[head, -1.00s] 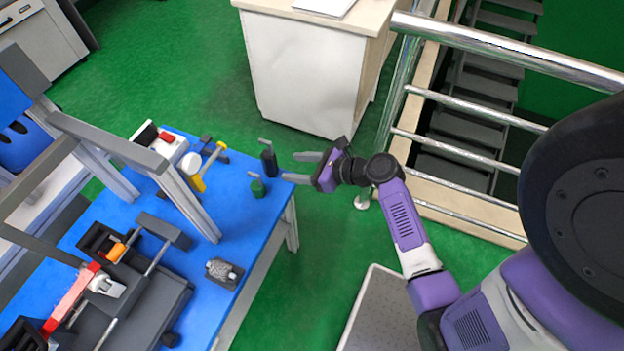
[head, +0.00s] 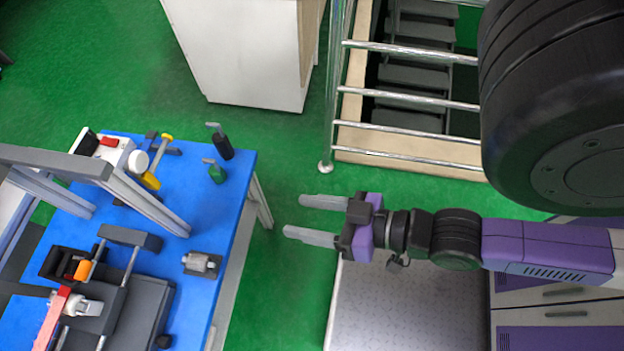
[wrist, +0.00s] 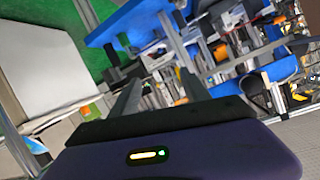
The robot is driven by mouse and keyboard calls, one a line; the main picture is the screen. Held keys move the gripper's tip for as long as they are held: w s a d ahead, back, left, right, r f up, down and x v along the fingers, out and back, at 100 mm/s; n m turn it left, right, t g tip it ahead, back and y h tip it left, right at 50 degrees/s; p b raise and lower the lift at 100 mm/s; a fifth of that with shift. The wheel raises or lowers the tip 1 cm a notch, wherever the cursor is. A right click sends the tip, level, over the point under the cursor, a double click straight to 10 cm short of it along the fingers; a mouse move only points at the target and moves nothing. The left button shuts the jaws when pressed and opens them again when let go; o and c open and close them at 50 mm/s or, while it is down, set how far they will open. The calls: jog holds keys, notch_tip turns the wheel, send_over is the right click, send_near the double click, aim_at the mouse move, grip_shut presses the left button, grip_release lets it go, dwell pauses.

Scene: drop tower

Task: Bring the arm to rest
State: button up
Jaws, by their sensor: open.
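My gripper (head: 312,219) is open in the head view, with its two grey fingers apart and pointing left. Nothing is between the fingers. It hangs over the green floor, to the right of the blue workbench (head: 222,262) and clear of its edge. My purple arm stretches in from the right edge. In the wrist view the fingers of my gripper (wrist: 160,92) point up the picture, with the blue bench top (wrist: 125,22) beyond them.
On the bench are a yellow-handled tool (head: 151,180), a green-handled tool (head: 216,173), a black-handled tool (head: 222,146) and a small metal part (head: 199,264). A metal railing (head: 410,93) guards stairs at upper right. A white cabinet (head: 245,55) stands behind. Green floor lies between.

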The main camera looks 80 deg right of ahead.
jog(key=r+n, duration=0.1)
jog(key=s+a+r+n, duration=0.1)
jog(key=r, duration=0.1)
jog(key=a+r+n+t+y, duration=0.1)
jog(key=n, duration=0.1)
jog(key=shift+s+a+r, duration=0.1)
jog(key=shift+s+r, duration=0.05)
jog(key=shift+r, duration=0.05)
jog(key=shift+r+p, duration=0.7)
dwell(0.7)
